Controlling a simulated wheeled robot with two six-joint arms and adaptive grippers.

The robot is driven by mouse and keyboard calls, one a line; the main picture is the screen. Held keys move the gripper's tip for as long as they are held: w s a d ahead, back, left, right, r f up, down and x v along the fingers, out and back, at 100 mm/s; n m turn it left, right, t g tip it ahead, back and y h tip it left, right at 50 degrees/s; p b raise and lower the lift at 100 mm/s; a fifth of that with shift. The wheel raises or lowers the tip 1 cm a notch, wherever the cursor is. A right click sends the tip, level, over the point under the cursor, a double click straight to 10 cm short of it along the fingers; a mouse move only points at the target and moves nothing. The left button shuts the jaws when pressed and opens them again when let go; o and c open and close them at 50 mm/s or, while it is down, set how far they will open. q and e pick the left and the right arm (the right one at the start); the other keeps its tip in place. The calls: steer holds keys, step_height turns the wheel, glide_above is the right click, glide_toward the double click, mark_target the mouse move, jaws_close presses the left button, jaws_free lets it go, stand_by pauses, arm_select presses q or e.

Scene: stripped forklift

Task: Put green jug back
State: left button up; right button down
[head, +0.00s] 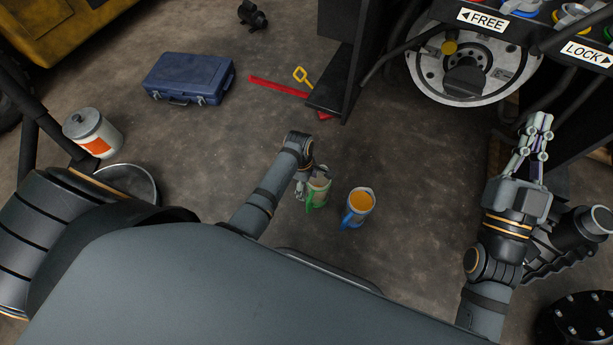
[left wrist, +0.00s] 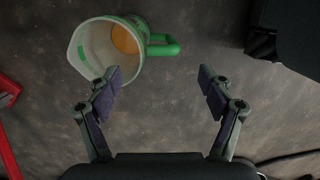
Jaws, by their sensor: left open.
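The green-handled jug (head: 319,190) is pale and stands on the floor near the middle of the head view. In the left wrist view the jug (left wrist: 96,52) shows from above, with something orange inside and its green handle pointing right. My left gripper (head: 302,187) is just to the left of the jug in the head view and partly hides it. In the left wrist view my left gripper (left wrist: 161,82) is open with nothing between its fingers, and the jug lies ahead of the left finger. My right gripper (head: 536,128) is raised at the right, fingers close together.
A blue-handled jug with orange contents (head: 360,204) stands right of the green one. A blue toolbox (head: 189,79), a red bar (head: 278,87) and a white can with an orange label (head: 92,134) are further left. The forklift's wheel hub (head: 474,65) is at upper right. Floor around the jugs is clear.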

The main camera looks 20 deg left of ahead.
arm_select(q)
steer(key=r, duration=0.1)
steer(key=r+p, duration=0.2)
steer(key=shift+a+r, duration=0.3)
steer(key=shift+r, duration=0.1)
arm_select(e)
step_height(320, 180, down, 20)
steer(key=g, duration=0.9)
steer(key=shift+s+r+m+h, duration=0.25)
steer(key=shift+m+h, duration=0.05)
steer(key=shift+m, duration=0.1)
arm_select(q)
steer(key=a+r+m+t, duration=0.2)
steer(key=r+m+t, duration=0.5)
steer(key=r, duration=0.5)
steer(key=a+r+m+t, duration=0.2)
steer(key=r+m+t, duration=0.6)
steer(key=r+m, duration=0.3)
step_height(320, 180, up, 2)
steer(key=shift+r+y, duration=0.1)
steer(key=shift+y, duration=0.2)
steer(key=shift+w, duration=0.15)
